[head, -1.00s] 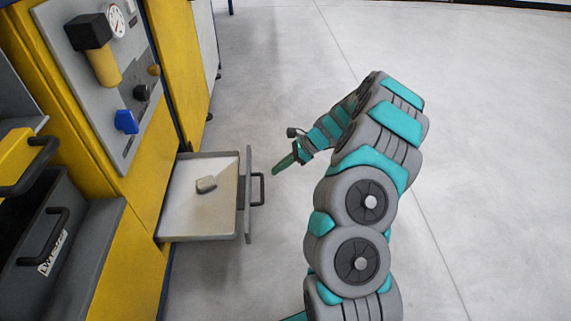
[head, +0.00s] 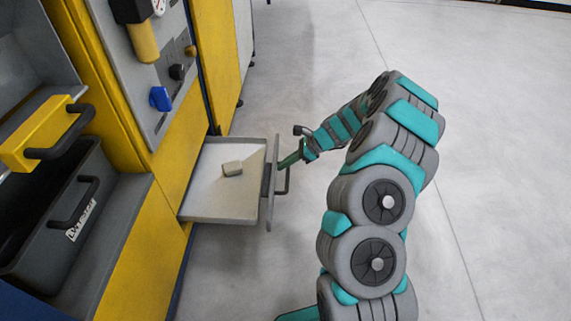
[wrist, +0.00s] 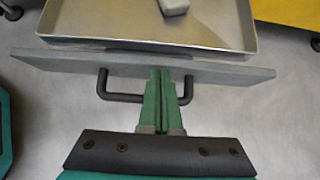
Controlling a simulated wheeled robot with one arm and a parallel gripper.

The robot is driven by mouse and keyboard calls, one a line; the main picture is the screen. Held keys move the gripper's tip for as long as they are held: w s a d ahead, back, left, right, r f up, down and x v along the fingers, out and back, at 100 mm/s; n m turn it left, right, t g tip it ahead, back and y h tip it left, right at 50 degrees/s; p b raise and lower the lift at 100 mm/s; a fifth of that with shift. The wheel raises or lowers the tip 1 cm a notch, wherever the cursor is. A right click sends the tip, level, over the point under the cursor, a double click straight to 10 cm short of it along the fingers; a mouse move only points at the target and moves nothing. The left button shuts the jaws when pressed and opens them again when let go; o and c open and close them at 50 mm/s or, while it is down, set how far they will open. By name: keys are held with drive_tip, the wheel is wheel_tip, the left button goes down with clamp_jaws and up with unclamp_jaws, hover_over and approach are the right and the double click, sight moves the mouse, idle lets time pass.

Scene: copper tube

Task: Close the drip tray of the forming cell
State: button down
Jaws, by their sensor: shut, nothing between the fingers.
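The drip tray (head: 215,205) is pulled out of the yellow forming cell (head: 140,265), with a small grey block (head: 232,168) lying in it. Its upright front panel (head: 267,205) carries a dark bar handle (head: 287,182). My gripper (head: 284,165) is at the outer side of the panel, by the handle. In the wrist view, the shut green fingers (wrist: 163,75) reach over the dark handle (wrist: 122,97) to the front panel (wrist: 225,73). The fingertips look against or very close to the panel; contact is not certain. The tray (wrist: 100,22) and part of the block (wrist: 173,6) show beyond it.
A dark bin (head: 40,225) with a handle and a yellow drawer front (head: 40,140) are at the left. A panel with a blue knob (head: 160,98) is above the tray. The grey floor (head: 480,150) to the right is open.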

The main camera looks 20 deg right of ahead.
drive_tip(key=p, duration=0.5)
hover_over(212, 173)
drive_tip(key=shift+a, duration=0.2)
drive_tip(key=shift+s, duration=0.1)
